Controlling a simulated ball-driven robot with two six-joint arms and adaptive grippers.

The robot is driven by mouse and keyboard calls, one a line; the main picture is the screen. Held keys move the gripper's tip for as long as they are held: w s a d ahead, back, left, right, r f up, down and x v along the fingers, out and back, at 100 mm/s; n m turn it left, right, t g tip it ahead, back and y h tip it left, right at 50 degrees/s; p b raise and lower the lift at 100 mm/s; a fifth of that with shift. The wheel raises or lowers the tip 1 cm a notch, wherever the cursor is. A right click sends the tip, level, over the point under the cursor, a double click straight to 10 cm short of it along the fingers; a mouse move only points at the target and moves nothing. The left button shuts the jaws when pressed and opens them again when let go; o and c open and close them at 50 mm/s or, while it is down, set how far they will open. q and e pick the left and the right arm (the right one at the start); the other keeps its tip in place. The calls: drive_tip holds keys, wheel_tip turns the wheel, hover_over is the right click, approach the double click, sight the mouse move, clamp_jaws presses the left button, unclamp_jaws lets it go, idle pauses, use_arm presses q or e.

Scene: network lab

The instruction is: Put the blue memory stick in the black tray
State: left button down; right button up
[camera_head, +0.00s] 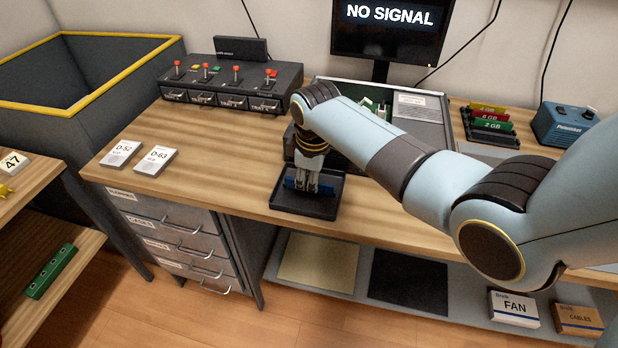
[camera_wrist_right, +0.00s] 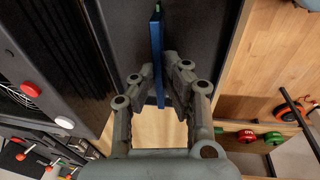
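The blue memory stick (camera_head: 299,186) is a thin blue strip over the black tray (camera_head: 308,208) on the bench. My right gripper (camera_head: 305,180) points down at the tray and is shut on the stick, hiding part of it. In the right wrist view the stick (camera_wrist_right: 157,62) stands edge-on between the fingertips (camera_wrist_right: 164,78), with dark tray surface (camera_wrist_right: 188,22) behind it. I cannot tell whether the stick touches the tray floor. My left gripper is not in view.
A grey panel (camera_head: 233,87) with red joysticks stands behind left. An open computer case (camera_head: 421,112) is behind my right arm. Coloured memory sticks (camera_head: 488,118) sit in a rack at the right, beside a blue box (camera_head: 565,125). Two cards (camera_head: 154,161) lie left of the tray.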

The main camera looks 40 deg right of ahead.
drive_tip(key=o, duration=0.5)
drive_tip(key=shift+c, duration=0.2)
wheel_tip(320, 180, up, 12)
drive_tip(key=s+p, duration=0.1)
drive_tip(key=s, duration=0.1)
drive_tip(key=shift+a+p, duration=0.3)
drive_tip(key=shift+a, duration=0.05)
